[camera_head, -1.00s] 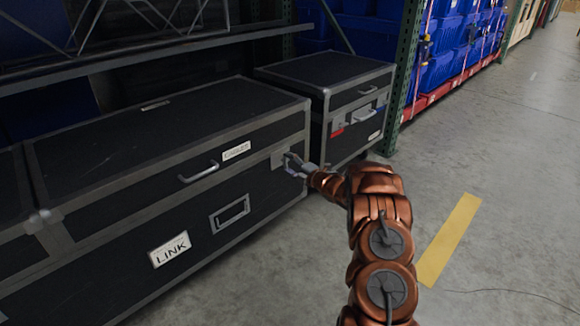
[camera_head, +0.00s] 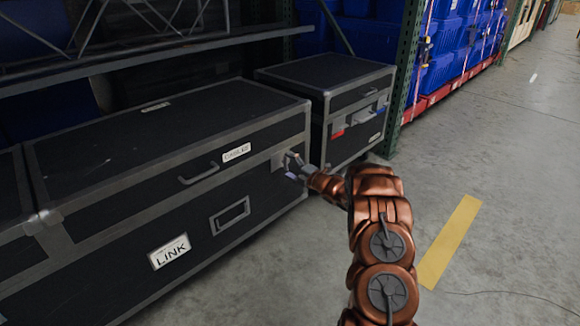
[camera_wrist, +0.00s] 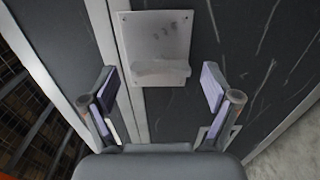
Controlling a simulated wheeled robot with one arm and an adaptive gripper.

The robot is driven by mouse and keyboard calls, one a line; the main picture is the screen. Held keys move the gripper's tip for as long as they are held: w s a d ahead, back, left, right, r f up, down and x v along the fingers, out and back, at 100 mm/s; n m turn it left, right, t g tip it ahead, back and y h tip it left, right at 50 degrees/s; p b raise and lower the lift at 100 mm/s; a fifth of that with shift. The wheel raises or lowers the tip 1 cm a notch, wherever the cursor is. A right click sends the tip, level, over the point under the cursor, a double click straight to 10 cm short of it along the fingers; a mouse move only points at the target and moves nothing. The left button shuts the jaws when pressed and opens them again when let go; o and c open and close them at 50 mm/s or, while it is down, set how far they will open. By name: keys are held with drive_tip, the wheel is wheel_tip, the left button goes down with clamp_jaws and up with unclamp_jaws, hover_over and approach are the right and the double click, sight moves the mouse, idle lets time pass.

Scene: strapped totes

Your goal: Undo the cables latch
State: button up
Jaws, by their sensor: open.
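The cables latch (camera_wrist: 158,48) is a pale metal plate with a raised lip along its lower part, fixed to the front of a black case with grey edging. In the head view the latch plate (camera_head: 279,160) sits right of the CABLES label (camera_head: 236,152), near the case's right corner. My gripper (camera_head: 294,168) is just in front of it, partly covering it. In the wrist view my gripper (camera_wrist: 162,92) is open and empty, with one finger each side of the latch's lower end. Whether the fingertips touch the case I cannot tell.
The large case (camera_head: 120,222) also bears a handle (camera_head: 199,174), a recessed frame and a LINK label (camera_head: 169,251). A smaller black case (camera_head: 322,72) stands beyond it by a green rack post (camera_head: 405,75). Grey floor (camera_head: 500,165) on the right is clear.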

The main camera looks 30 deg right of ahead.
drive_tip(key=shift+s, duration=0.15)
drive_tip(key=v, duration=1.1)
drive_tip(key=shift+s, duration=0.35)
drive_tip(key=shift+d+r, duration=0.1)
drive_tip(key=shift+d, duration=0.05)
wheel_tip(320, 180, up, 24)
drive_tip(key=w+a+m+g+h+p, duration=0.15)
drive_tip(key=m+g+h+p, duration=0.55)
drive_tip(key=p, duration=0.9)
drive_tip(key=s+a+r+m+g+h+p, duration=0.1)
drive_tip(key=s+a+r+m+p, duration=0.45)
drive_tip(key=r, duration=0.35)
drive_tip(key=s+a+r+m+g+y+p, duration=0.1)
drive_tip(key=s+a+r+p, duration=0.6)
drive_tip(key=s, duration=0.7)
drive_tip(key=s+a+r+m+g+y+p, duration=0.1)
drive_tip(key=s+a+r+m+g+p, duration=0.3)
drive_tip(key=s+a, duration=0.8)
drive_tip(key=s+a+r+m+g+y+p, duration=0.2)
drive_tip(key=s+a+r+g+p, duration=0.4)
drive_tip(key=s, duration=1.1)
drive_tip(key=a+r+m+p, duration=0.1)
drive_tip(key=a+r+p, duration=0.3)
drive_tip(key=r+p, duration=0.2)
drive_tip(key=shift+a+r, duration=0.25)
drive_tip(key=shift+r, duration=0.35)
